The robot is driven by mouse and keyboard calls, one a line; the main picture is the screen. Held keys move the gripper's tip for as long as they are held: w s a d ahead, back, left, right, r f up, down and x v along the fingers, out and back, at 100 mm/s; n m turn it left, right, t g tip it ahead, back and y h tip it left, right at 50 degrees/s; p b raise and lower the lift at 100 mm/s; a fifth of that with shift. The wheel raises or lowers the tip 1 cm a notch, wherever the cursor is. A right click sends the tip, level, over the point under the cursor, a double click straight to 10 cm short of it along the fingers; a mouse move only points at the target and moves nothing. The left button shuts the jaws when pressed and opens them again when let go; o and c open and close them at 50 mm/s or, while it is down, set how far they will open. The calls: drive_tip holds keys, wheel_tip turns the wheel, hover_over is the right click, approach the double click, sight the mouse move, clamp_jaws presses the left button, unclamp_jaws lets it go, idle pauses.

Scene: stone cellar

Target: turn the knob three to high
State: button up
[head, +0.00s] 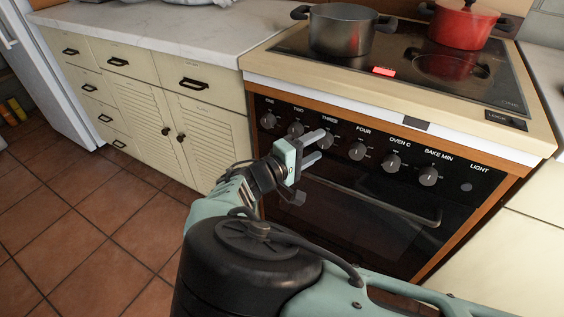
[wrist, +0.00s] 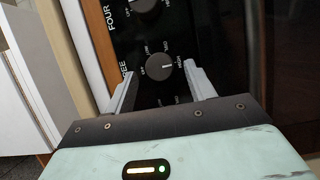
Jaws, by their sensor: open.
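Knob three (head: 328,143) is a round grey knob on the black front panel of the stove, under the label THREE. In the wrist view the knob (wrist: 163,68) sits between my fingers, with a visible gap on each side. Its pale pointer line appears turned towards the right, near the HIGH print, but it is too small to be sure. My gripper (head: 322,144) is open at the panel, its fingertips around the knob's sides. It also shows in the wrist view (wrist: 160,78), where the left finger covers part of the label.
Knob four (head: 357,151) is close on the right, and knob two (head: 296,129) on the left. The oven handle (head: 375,193) runs below the knobs. A grey pot (head: 341,29) and a red pot (head: 462,24) stand on the cooktop, beside a glowing red display (head: 384,71).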

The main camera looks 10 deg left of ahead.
drive_tip(key=v, duration=1.6)
drive_tip(key=shift+b, duration=0.4)
drive_tip(key=d+m+g+y, duration=0.2)
drive_tip(key=d+g+y, duration=0.2)
drive_tip(key=d+g, duration=1)
drive_tip(key=s+d+r+y, duration=0.4)
drive_tip(key=s+d+r, duration=0.2)
drive_tip(key=s, duration=0.3)
drive_tip(key=s+d+r+y, duration=0.5)
drive_tip(key=s+d+r, duration=0.15)
drive_tip(key=s, duration=0.25)
wheel_tip(320, 180, up, 15)
drive_tip(key=p, duration=1.6)
drive_tip(key=shift+r+t, duration=0.25)
drive_tip(key=shift+t, duration=0.05)
